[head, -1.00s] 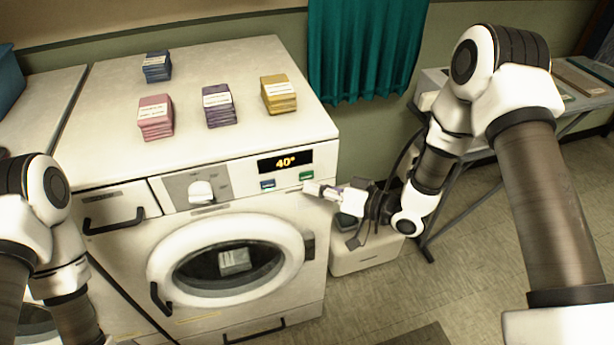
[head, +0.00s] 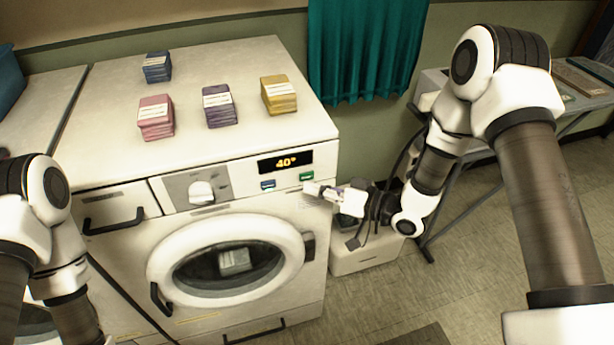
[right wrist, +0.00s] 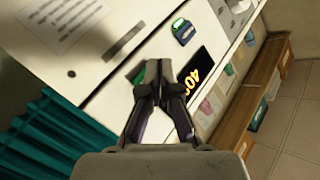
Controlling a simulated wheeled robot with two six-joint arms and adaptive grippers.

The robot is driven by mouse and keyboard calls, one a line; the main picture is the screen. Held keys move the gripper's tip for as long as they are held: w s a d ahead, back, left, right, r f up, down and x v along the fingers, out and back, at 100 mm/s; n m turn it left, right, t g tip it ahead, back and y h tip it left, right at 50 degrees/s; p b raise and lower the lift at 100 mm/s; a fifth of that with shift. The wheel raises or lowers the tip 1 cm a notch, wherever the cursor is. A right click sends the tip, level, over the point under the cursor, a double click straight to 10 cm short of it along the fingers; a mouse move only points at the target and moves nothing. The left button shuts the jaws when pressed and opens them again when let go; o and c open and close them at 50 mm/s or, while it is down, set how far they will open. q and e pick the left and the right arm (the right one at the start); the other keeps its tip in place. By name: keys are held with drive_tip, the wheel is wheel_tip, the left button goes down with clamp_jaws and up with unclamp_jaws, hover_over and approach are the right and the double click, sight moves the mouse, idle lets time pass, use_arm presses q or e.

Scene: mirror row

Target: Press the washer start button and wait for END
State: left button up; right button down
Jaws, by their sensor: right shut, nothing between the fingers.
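The white washer (head: 110,180) stands in front of me with its round door (head: 163,262) shut and a folded grey item visible behind the glass. Its display (head: 285,162) reads 40° in yellow. Below the display are a blue button (head: 268,184) and a green button (head: 306,176). My right gripper (head: 309,187) is shut and empty, its tips just below the green button. In the right wrist view the fingertips (right wrist: 158,72) partly cover the green button (right wrist: 143,77); I cannot tell whether they touch it. My left arm shows at the lower left, its gripper out of view.
Blue (head: 157,66), pink (head: 155,117), purple (head: 219,106) and yellow (head: 279,94) folded stacks lie on the washer top. A dial (head: 201,192) and a drawer (head: 115,212) are left of the display. A teal curtain (head: 365,50) hangs behind. A white box (head: 365,258) stands right of the washer.

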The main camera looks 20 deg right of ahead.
drive_tip(key=shift+w, duration=0.1)
drive_tip(key=shift+w, duration=0.3)
drive_tip(key=shift+w, duration=0.35)
idle(0.6)
drive_tip(key=shift+s, duration=0.8)
drive_tip(key=shift+s+d+p, duration=0.1)
drive_tip(key=shift+s+p, duration=0.2)
drive_tip(key=shift+s, duration=2.2)
